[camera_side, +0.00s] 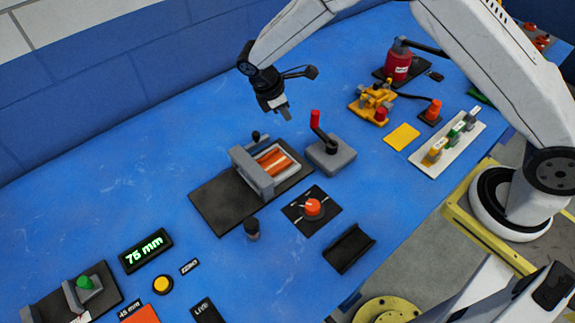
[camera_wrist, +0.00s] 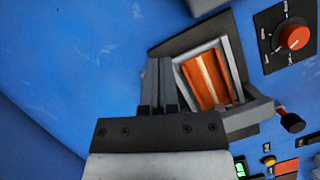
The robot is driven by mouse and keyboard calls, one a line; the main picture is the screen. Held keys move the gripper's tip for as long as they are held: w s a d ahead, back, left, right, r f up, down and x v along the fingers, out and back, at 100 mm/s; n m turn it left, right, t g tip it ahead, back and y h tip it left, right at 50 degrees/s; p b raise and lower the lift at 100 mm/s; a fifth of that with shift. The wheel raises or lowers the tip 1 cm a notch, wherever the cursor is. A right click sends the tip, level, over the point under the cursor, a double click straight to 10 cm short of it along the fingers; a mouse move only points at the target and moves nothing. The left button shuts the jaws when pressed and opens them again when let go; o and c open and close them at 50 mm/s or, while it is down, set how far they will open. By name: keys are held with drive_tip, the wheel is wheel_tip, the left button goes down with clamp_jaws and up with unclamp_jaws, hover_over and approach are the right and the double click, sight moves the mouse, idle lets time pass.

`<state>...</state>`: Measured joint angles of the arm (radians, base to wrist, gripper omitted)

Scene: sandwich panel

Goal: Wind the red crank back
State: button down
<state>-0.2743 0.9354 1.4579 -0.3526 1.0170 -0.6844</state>
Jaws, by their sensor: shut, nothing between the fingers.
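The red crank handle (camera_side: 315,119) stands upright on a dark arm above its grey block (camera_side: 331,154) in the side view. The arm slopes from the block up to the left toward the handle. My gripper (camera_side: 286,113) is in the air to the left of the handle, pointing down, shut and empty, and apart from the crank. In the wrist view my gripper's fingers (camera_wrist: 158,85) are together beside the grey frame. The red handle is not visible there; a grey edge (camera_wrist: 205,5) at the top may be part of the crank block.
A grey frame (camera_side: 252,171) with orange-brown strips stands on a dark plate left of the crank. A red dial (camera_side: 313,207) and a black-topped post (camera_side: 252,228) are in front. A yellow mechanism (camera_side: 372,103) is behind right. Open blue table (camera_side: 150,180) lies left.

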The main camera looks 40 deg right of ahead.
drive_tip(key=shift+s+d+f, duration=0.3)
drive_tip(key=shift+d+f, duration=0.05)
drive_tip(key=shift+d, duration=0.4)
drive_tip(key=shift+s+d+f, duration=0.3)
drive_tip(key=shift+d+f, duration=0.1)
drive_tip(key=shift+d, duration=0.4)
drive_tip(key=shift+s+d+f, duration=0.3)
drive_tip(key=shift+d+f, duration=0.05)
drive_tip(key=shift+d, duration=0.4)
